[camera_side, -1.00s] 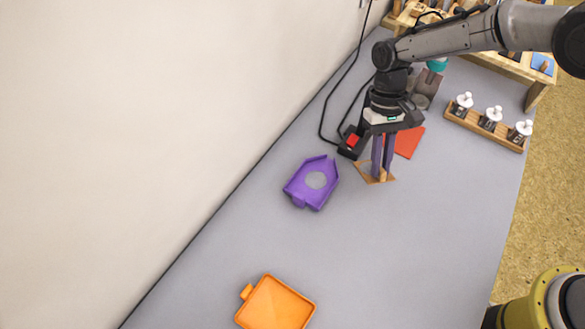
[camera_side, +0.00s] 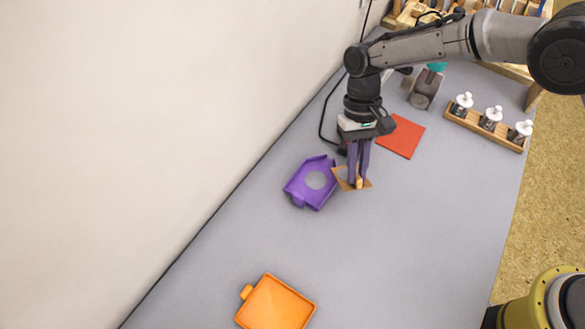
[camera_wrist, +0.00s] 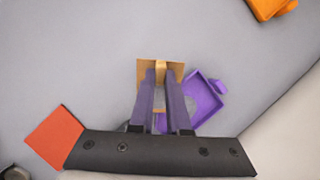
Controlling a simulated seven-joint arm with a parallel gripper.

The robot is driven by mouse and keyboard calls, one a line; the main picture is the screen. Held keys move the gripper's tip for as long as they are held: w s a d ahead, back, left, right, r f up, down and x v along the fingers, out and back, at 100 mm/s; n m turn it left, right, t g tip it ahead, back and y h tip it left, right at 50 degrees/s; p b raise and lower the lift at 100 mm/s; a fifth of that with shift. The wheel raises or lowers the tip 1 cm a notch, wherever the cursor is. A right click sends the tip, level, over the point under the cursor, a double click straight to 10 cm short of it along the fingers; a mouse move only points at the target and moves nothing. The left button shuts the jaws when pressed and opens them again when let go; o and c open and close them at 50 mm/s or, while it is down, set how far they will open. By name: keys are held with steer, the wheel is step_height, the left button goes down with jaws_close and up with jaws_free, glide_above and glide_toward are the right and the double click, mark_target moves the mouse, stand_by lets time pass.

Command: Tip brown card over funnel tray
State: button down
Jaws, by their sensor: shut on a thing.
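My gripper (camera_side: 358,184) has two purple fingers pointing down. They are shut on the tan handle of the brown card (camera_side: 367,183), which also shows in the wrist view (camera_wrist: 146,72). A grey patch lies on the card, partly hidden by the fingers. The card is held just right of the purple funnel tray (camera_side: 298,188), near its right edge. The tray has a grey round patch on its floor and also shows in the wrist view (camera_wrist: 212,90), partly behind the fingers. I cannot tell whether card and tray touch.
An orange tray (camera_side: 275,303) sits at the front. A red-orange card (camera_side: 402,137) lies behind my gripper. A wooden rack (camera_side: 486,127) with several white-knobbed stamps stands at right. A wall runs along the left; the middle of the table is clear.

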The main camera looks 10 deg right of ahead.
steer(key=a, duration=0.7)
steer(key=shift+s, duration=0.35)
stand_by(0.4)
steer(key=shift+d+y, duration=0.2)
steer(key=shift+y, duration=0.3)
steer(key=shift+d, duration=0.1)
steer(key=shift+d+f+y, duration=0.1)
steer(key=shift+y, duration=0.2)
steer(key=shift+d+n+y, duration=0.2)
steer(key=shift+n+y, duration=0.1)
steer(key=shift+y, duration=0.1)
steer(key=shift+d, duration=0.15)
